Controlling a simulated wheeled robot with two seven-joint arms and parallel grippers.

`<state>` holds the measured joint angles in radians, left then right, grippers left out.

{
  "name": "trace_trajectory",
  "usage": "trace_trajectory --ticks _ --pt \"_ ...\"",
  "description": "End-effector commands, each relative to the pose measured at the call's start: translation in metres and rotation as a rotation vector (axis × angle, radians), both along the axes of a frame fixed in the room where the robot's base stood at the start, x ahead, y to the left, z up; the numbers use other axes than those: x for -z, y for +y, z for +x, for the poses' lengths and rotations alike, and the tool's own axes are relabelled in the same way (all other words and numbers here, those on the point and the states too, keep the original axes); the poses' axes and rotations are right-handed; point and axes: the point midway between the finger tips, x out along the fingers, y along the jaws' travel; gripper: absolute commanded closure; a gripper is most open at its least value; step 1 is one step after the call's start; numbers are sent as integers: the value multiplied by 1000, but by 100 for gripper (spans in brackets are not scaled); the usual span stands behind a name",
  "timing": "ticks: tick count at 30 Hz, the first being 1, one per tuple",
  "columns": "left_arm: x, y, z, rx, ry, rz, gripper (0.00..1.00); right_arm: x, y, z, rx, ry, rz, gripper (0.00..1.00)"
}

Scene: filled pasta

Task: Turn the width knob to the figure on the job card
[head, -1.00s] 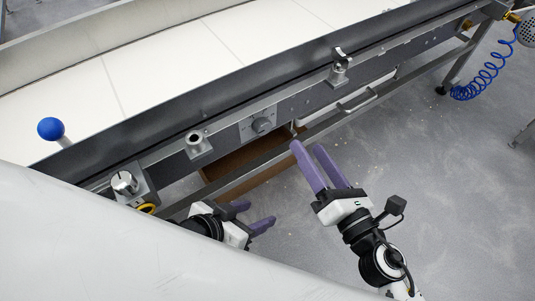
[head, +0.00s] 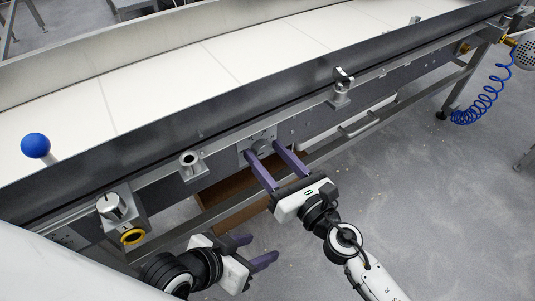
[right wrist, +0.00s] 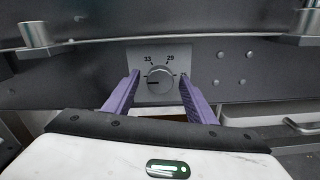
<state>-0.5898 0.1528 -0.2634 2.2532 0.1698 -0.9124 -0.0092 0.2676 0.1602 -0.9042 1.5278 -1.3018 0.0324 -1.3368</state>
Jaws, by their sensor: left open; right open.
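The width knob (right wrist: 160,79) is a round grey dial on a square metal plate (right wrist: 139,57) on the machine's side. In the head view the knob (head: 262,143) shows just beyond my right gripper (head: 276,168). That gripper is open, with its purple fingers on either side of the knob; I cannot tell whether they touch it. My left gripper (head: 262,251) is open and empty, low beside the machine. I cannot make out a job card.
A conveyor with a white belt (head: 150,75) runs above the knob panel. Metal posts (head: 192,166) and a blue ball-topped lever (head: 36,146) stand along its edge. A brown box (head: 228,190) sits below. Grey floor (head: 440,200) is clear at right.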

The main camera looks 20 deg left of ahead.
Motion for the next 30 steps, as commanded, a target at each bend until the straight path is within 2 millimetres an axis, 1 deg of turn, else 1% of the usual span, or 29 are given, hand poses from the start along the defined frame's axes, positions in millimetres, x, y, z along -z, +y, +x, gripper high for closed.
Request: trace_trajectory --ticks 9,11,15,17,25,30 --pt "0 -1 0 2 1 -1 50 0 3 2 1 2 0 49" --pt "0 -1 0 2 0 -1 50 0 3 2 0 1 0 57" --pt "-1 -1 0 2 0 -1 50 0 3 2 0 1 1 81" --pt "-1 -1 0 2 0 -1 50 0 3 2 0 1 0 90" --pt "-2 -1 1 2 -3 -1 50 0 3 2 0 23 16 90" --pt "-5 0 3 -2 -13 -1 50 0 3 2 0 81 63 90"
